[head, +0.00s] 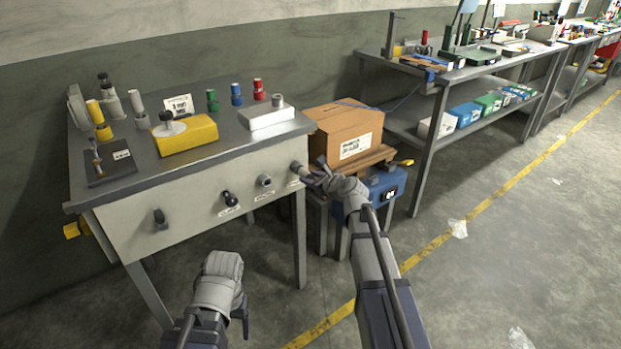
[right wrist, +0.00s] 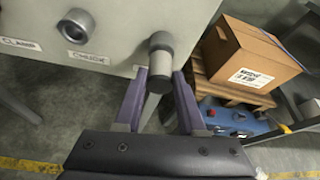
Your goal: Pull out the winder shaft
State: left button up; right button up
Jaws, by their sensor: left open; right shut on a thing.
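The winder shaft (head: 297,167) appears to be the rightmost fitting on the bench's pale front panel. In the right wrist view it is a dark grey round-ended knob (right wrist: 161,47) standing out from the panel near its right edge. My right gripper (head: 314,177) is at this knob. Its two purple-grey fingers (right wrist: 159,78) are on either side of the knob's lower end and shut on it. How far the shaft is out of the panel I cannot tell. My left gripper (head: 242,305) is open and low in front of the bench, away from the panel.
A cardboard box (head: 345,130) and a blue case (head: 385,188) are close to the right. The floor in front is mostly clear.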

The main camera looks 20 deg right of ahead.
grip_shut()
jog(key=shift+s+d, duration=0.2)
jog(key=shift+s, duration=0.35)
dwell(0.5)
jog(key=shift+s+d, duration=0.25)
jog(key=shift+s, duration=0.4)
jog(key=shift+s+d, duration=0.25)
jog(key=shift+s, duration=0.45)
jog(key=shift+s+d, duration=0.25)
jog(key=shift+s, duration=0.4)
jog(key=shift+s, duration=0.1)
jog(key=shift+s+d, duration=0.25)
jog(key=shift+s, duration=0.4)
jog(key=shift+s+d, duration=0.25)
jog(key=shift+s, duration=0.4)
